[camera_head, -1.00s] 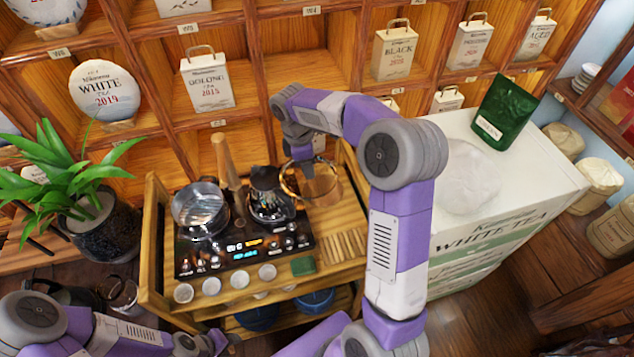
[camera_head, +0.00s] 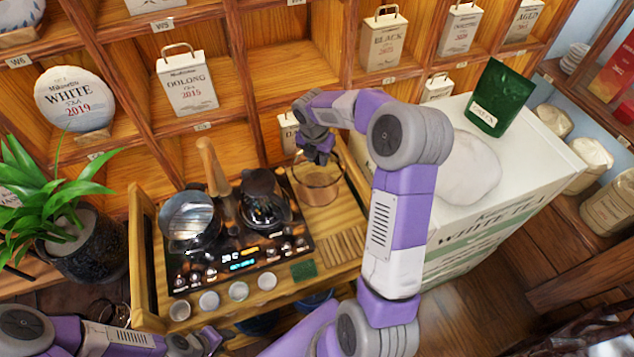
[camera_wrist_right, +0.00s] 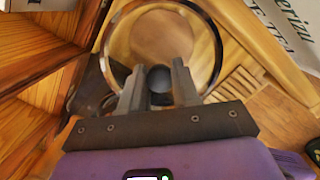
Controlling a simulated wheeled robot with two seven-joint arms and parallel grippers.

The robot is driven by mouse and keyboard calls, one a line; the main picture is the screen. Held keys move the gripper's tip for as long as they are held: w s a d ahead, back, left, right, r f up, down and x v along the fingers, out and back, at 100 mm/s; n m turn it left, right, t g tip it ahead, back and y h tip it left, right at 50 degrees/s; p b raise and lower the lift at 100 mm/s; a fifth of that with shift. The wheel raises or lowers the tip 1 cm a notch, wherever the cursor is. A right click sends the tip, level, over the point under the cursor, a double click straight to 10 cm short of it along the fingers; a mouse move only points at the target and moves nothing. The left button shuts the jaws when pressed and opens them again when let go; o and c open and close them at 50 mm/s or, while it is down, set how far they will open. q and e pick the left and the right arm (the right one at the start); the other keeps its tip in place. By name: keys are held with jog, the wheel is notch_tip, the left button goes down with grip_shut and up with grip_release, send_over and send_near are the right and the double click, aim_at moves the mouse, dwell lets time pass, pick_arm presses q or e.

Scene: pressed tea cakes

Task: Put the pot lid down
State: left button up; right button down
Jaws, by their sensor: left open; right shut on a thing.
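The pot lid (camera_head: 337,186) is clear glass with a dark, coppery rim, over the right back part of the wooden tea cart. It also shows in the right wrist view (camera_wrist_right: 213,62) as a large ring. My right gripper (camera_head: 318,155) is above it, and its fingers in the wrist view (camera_wrist_right: 158,82) are shut on the lid's small round knob (camera_wrist_right: 160,77). I cannot tell whether the lid touches the wood. A glass pot (camera_head: 190,222) with an upright wooden handle stands on the black cooker at left. My left gripper (camera_head: 212,342) is open and empty at the lower left.
A dark teapot (camera_head: 262,205) stands on the cooker (camera_head: 240,265), left of the lid. Several small white cups (camera_head: 238,291) line the cart's front. Wooden slats (camera_head: 342,245) lie in front of the lid. White boxes (camera_head: 450,205) stand at right, shelves (camera_head: 265,75) behind.

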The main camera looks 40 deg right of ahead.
notch_tip(320, 180, down, 11)
jog(key=shift+f+b, duration=0.1)
jog(key=shift+b, duration=0.95)
jog(key=c, duration=0.8)
grip_release()
jog(key=shift+f, duration=0.1)
jog(key=r+p, duration=0.1)
jog(key=r, duration=0.3)
jog(key=a+r, duration=0.1)
jog(key=r, duration=0.3)
jog(key=r+p, duration=0.1)
jog(key=r, duration=0.3)
jog(key=shift+s+a+r+p, duration=0.1)
jog(key=shift+s+a+p, duration=0.2)
jog(key=shift+s, duration=0.1)
